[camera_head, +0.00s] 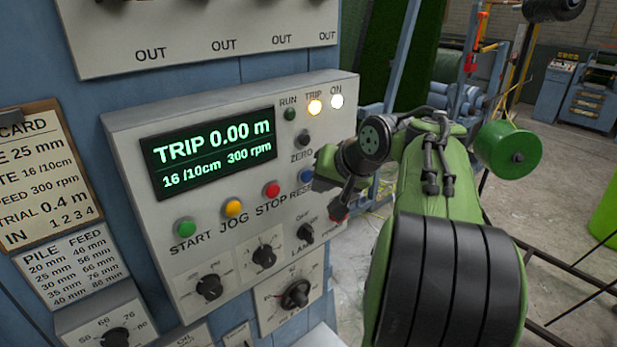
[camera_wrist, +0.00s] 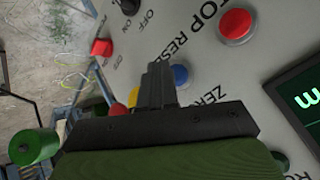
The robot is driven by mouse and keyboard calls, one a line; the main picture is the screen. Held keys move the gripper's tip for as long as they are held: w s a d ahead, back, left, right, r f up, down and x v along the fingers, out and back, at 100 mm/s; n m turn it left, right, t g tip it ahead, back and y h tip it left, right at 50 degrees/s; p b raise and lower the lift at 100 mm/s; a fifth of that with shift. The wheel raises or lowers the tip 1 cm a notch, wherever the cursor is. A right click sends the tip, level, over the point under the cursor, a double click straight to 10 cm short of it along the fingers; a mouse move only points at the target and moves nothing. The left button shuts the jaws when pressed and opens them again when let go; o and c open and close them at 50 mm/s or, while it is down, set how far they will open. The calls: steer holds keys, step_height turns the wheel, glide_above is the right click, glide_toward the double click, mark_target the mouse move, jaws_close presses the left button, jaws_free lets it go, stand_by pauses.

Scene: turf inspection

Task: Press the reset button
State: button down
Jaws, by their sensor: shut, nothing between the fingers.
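The blue reset button (camera_head: 306,176) is at the right end of the button row on the grey control panel (camera_head: 130,135); my gripper partly covers its label. My gripper (camera_head: 318,184) is shut and empty, right in front of the panel beside the button. In the wrist view the closed fingers (camera_wrist: 156,72) overlap the left edge of the blue button (camera_wrist: 181,76). I cannot tell whether they touch it. The display (camera_head: 210,152) reads TRIP 0.00 m.
The red stop button (camera_head: 272,189), yellow jog button (camera_head: 233,208) and green start button (camera_head: 185,228) lie left of reset. The zero button (camera_head: 303,138) is above it, a lamp knob (camera_head: 305,234) below. A red switch (camera_wrist: 102,47) is nearby.

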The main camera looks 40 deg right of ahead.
steer(key=shift+w, duration=0.45)
steer(key=shift+w+p, duration=0.4)
steer(key=shift+w, duration=0.1)
stand_by(0.6)
stand_by(0.4)
steer(key=shift+s, duration=0.9)
steer(key=s, duration=0.5)
stand_by(0.6)
